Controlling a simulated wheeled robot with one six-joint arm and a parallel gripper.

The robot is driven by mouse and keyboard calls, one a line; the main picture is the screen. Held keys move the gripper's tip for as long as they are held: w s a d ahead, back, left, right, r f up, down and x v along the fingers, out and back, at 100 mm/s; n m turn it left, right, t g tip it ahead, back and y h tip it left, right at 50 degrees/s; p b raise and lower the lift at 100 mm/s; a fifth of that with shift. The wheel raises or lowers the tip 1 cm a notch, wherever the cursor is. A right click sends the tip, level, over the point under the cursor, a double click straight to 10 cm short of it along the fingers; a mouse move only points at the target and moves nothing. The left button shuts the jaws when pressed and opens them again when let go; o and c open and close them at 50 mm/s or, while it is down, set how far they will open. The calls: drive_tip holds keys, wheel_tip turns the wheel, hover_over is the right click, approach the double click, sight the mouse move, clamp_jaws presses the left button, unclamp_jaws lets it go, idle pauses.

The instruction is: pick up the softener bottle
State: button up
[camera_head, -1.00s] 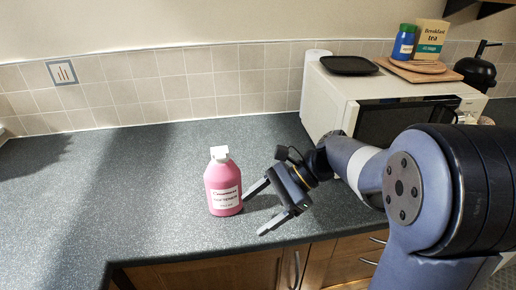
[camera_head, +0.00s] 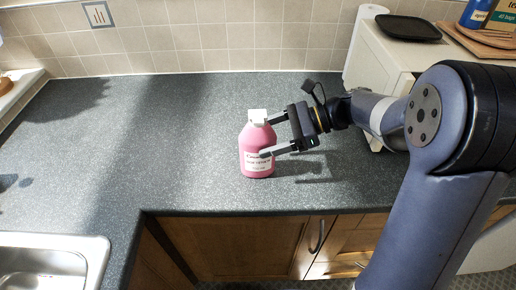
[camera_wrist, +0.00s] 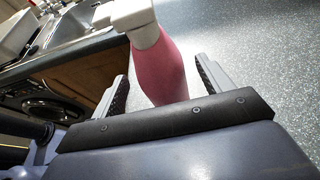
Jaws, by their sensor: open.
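The softener bottle (camera_head: 257,150) is pink with a white cap and a white label. It stands upright on the grey speckled worktop near its front edge. My gripper (camera_head: 268,137) is open and comes at the bottle from the right, with one finger in front of it and the other toward its far side. In the wrist view the bottle (camera_wrist: 160,65) lies between the two fingers of my gripper (camera_wrist: 163,80). Part of the label is hidden behind the near finger.
A microwave (camera_head: 385,60) with a black tray (camera_head: 408,28) and wooden boards (camera_head: 480,38) on top stands at the back right. A steel sink (camera_head: 50,262) is at the front left. The worktop (camera_head: 170,130) left of the bottle is clear. Cupboards (camera_head: 235,248) lie below the front edge.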

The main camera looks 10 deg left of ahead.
sight(257, 140)
drive_tip(key=shift+x, duration=1.55)
drive_tip(key=shift+c, duration=0.3)
drive_tip(key=shift+w+r, duration=0.1)
drive_tip(key=c, duration=1.5)
